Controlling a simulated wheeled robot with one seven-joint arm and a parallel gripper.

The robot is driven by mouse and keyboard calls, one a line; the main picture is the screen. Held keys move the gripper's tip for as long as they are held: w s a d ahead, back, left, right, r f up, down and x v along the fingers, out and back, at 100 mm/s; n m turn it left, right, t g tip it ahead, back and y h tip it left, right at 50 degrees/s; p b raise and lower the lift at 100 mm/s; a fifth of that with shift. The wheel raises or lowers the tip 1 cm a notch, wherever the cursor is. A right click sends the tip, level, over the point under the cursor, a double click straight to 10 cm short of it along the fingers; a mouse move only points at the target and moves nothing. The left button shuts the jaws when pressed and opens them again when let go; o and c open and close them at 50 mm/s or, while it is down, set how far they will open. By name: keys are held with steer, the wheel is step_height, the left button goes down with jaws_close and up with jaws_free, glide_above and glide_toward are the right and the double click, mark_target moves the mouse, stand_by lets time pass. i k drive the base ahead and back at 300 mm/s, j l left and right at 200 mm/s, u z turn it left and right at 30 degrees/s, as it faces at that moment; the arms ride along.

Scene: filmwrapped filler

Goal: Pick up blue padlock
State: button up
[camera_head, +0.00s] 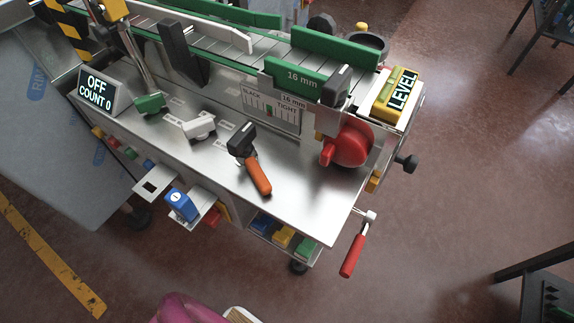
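A blue block with a round white mark (181,204) sits on a small metal bracket at the front side of the machine, low and left of centre. It may be the blue padlock, but I see no clear shackle. Another small blue piece (262,223) lies in a tray under the machine's front edge, beside a yellow piece (283,236) and a green piece (305,248). I cannot tell which blue piece is the padlock. My gripper is not in view.
The steel machine top (300,190) carries an orange-handled lever (258,176) and a red knob (352,146). A red-handled crank (353,256) sticks out at the front right corner. A pink object (185,309) shows at the bottom edge. Open floor (430,230) lies to the right.

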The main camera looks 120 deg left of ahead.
mark_target(181, 203)
steer(key=u, duration=1.15)
steer(key=k+u, duration=0.1)
steer(key=u, duration=1.05)
steer(key=j+u, duration=0.1)
steer(key=u, duration=1.6)
steer(key=j+u, duration=0.1)
steer(key=u, duration=0.5)
steer(key=k+j+z, duration=0.25)
steer(key=k+z, duration=0.2)
steer(key=k+j+z, duration=0.1)
steer(key=k+z, duration=0.3)
